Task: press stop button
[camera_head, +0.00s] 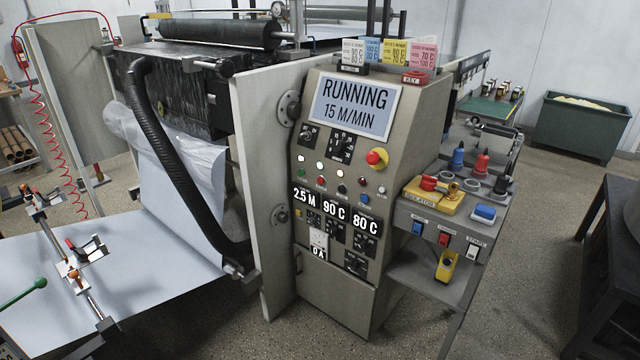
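The control cabinet (345,290) stands in the middle of the head view. Its screen (354,106) reads "RUNNING 15 M/MIN". Neither of my grippers is in view.
A side table (440,213) with loose parts and rocker switches stands right of the cabinet. The coating machine with its roller (215,33), a black hose (175,150) and a white paper web (150,270) fills the left. Bare floor lies in front of the cabinet.

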